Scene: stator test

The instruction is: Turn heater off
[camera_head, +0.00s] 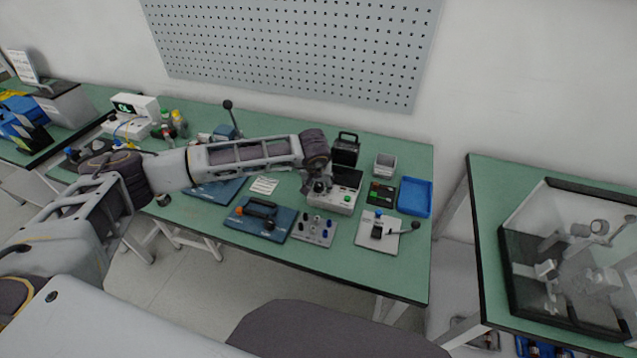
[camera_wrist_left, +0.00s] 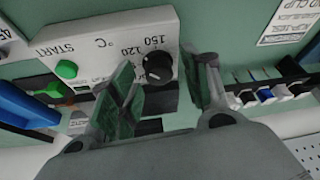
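The heater (camera_head: 335,205) is a white box with a dark top at the back, standing on the green bench in the head view. In the left wrist view its white panel (camera_wrist_left: 100,38) appears upside down, with START, °C, 120 and 150 markings. A black knob (camera_wrist_left: 158,68) and a green button (camera_wrist_left: 66,69) sit on the panel. My left gripper (camera_head: 318,185) is over the left part of the heater. In the wrist view the left gripper (camera_wrist_left: 164,72) is open, its fingers on either side of the knob with gaps; contact is not visible. My right gripper is out of view.
A grey plate with small posts (camera_head: 314,229) and a blue base with an orange-handled tool (camera_head: 258,217) lie in front. A blue tray (camera_head: 414,196), a lever plate (camera_head: 378,232) and a black box (camera_head: 345,149) are close by. A pegboard (camera_head: 300,45) hangs behind.

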